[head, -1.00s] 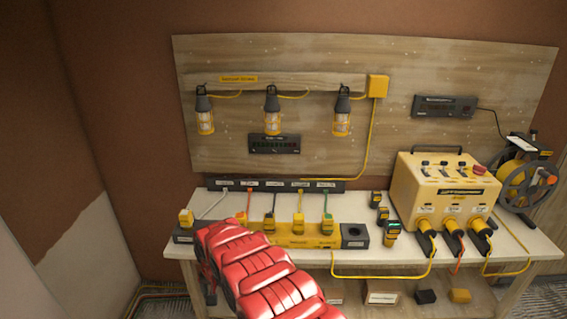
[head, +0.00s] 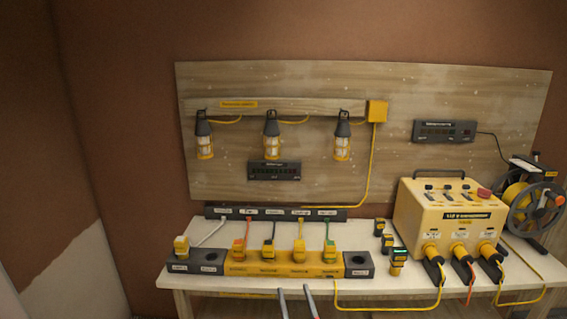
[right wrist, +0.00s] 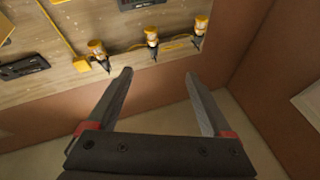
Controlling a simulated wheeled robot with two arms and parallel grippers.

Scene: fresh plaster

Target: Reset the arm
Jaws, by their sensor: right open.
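My right gripper (head: 297,291) shows only as two grey fingertips at the bottom edge of the head view, in front of the workbench. In the right wrist view my right gripper (right wrist: 158,75) has its two dark fingers spread wide with nothing between them. The red arm links are out of the head view. My left gripper is in neither view.
The workbench (head: 220,283) carries a yellow-and-grey socket strip (head: 284,266) with several plugs, and a yellow power box (head: 450,222). A cable reel (head: 535,208) stands at the right. Three lamps (head: 272,135) hang on the wooden board (head: 400,90). A yellow cable droops off the front edge.

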